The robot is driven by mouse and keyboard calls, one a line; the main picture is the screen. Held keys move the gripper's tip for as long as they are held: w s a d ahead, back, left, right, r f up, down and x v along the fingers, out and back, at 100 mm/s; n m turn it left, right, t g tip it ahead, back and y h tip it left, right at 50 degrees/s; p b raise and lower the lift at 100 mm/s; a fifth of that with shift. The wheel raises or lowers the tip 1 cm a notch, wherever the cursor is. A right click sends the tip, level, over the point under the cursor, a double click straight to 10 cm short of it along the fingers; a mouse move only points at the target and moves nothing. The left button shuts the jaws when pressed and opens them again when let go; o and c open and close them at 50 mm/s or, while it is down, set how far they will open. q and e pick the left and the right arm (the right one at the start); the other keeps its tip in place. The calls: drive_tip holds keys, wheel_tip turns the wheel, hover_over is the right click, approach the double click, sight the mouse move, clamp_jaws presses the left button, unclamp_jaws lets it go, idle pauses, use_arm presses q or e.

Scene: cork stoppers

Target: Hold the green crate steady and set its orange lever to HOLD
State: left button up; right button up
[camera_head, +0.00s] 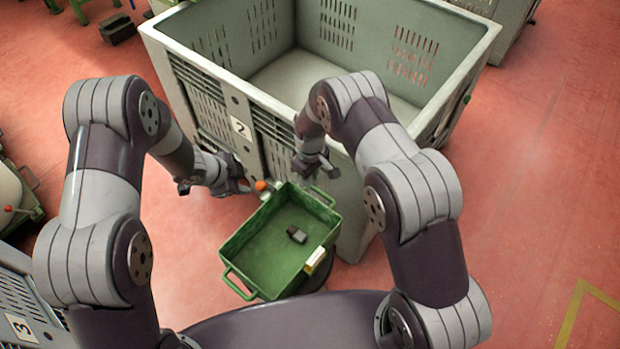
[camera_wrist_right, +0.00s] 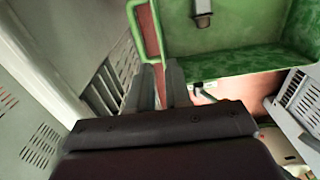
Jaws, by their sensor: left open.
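The green crate (camera_head: 262,262) stands low in front of the big grey bin, with a handle at each end. It also shows in the right wrist view (camera_wrist_right: 225,62). An orange lever knob (camera_head: 261,185) sits at the crate's far left corner. Its setting cannot be read. My left gripper (camera_head: 246,186) is open just left of the knob; contact cannot be told. My right gripper (camera_head: 318,168) is above the crate's far handle (camera_head: 323,195). In the right wrist view its fingers (camera_wrist_right: 160,82) are apart, with the handle (camera_wrist_right: 149,35) at their tips.
A small dark block (camera_head: 297,235) lies in the crate, and a yellow-white label (camera_head: 315,260) is on its right side. The large grey bin (camera_head: 270,112), marked 2, stands close behind both grippers. Red floor (camera_head: 540,200) is clear at right.

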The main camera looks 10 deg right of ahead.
wheel_tip(320, 180, down, 12)
drive_tip(key=shift+r, duration=0.1)
clamp_jaws()
idle(1.5)
